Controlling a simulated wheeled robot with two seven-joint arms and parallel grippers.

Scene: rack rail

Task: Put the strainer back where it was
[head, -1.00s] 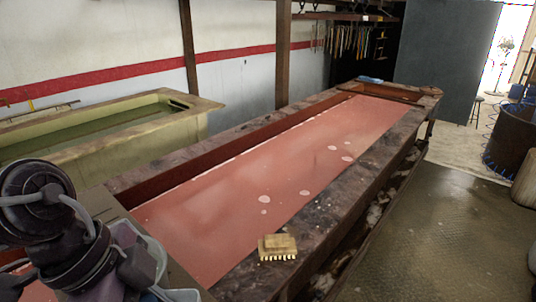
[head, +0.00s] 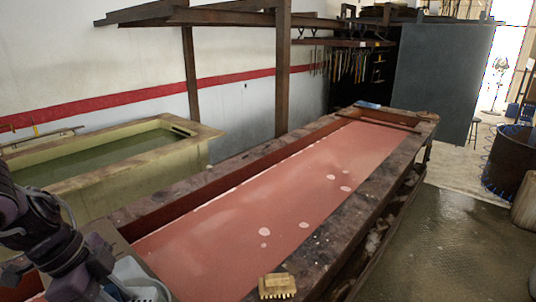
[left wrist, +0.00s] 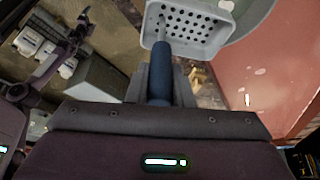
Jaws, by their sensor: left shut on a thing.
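The strainer (left wrist: 190,22) shows at the top of the left wrist view. It has a pale grey, perforated square basket and a blue handle (left wrist: 160,80). My left gripper (left wrist: 160,92) is shut on that handle, with the basket beyond the fingers. In the head view my left arm comes in at the lower left, and its gripper is not clearly seen there. A pale grey shape (head: 140,275) beside the arm is partly cut off by the bottom edge. My right gripper is not in view.
A long trough (head: 330,235) of reddish liquid has a wide dark rim. A pale green tank (head: 110,168) stands behind at left. A wooden rack (head: 200,16) with posts rises above; tools hang from a farther rail (head: 340,42).

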